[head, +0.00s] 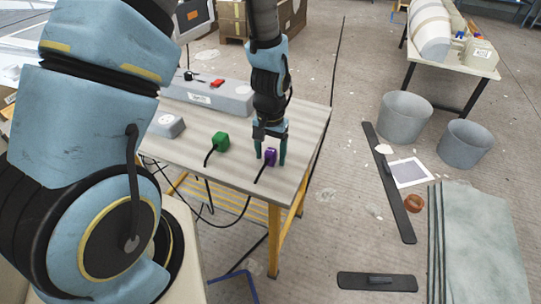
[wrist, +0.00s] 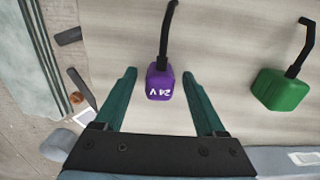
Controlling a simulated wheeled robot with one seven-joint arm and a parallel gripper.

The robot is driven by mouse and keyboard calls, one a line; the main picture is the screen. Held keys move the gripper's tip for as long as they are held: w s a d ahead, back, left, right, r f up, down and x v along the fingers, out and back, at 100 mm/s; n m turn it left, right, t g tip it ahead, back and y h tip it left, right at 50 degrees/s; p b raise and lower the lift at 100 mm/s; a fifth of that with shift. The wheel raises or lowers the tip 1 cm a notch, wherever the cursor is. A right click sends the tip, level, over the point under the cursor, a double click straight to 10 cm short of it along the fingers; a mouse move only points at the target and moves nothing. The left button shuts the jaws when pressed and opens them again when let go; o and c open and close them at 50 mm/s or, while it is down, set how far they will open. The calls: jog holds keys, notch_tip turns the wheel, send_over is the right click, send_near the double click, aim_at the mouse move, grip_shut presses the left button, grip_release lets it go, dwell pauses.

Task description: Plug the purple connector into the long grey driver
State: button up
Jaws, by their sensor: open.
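The purple connector (head: 270,156) stands on the table near its right front edge, with a black cable running from it. In the wrist view the purple connector (wrist: 160,82) reads "24 V" and lies between the two green fingers. My gripper (head: 270,160) is open around it, one finger on each side, with gaps showing. It also shows in the wrist view (wrist: 158,78). The long grey driver (head: 212,94) lies at the back of the table, with a red part and a black part on top and a white label on its side.
A green connector (head: 221,142) with a black cable sits left of the purple one, also in the wrist view (wrist: 281,89). A small grey box (head: 166,125) stands farther left. The table (head: 205,169) is bare between them. Grey buckets (head: 405,117) stand on the floor at right.

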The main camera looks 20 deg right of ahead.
jog(key=shift+c, duration=0.4)
grip_shut()
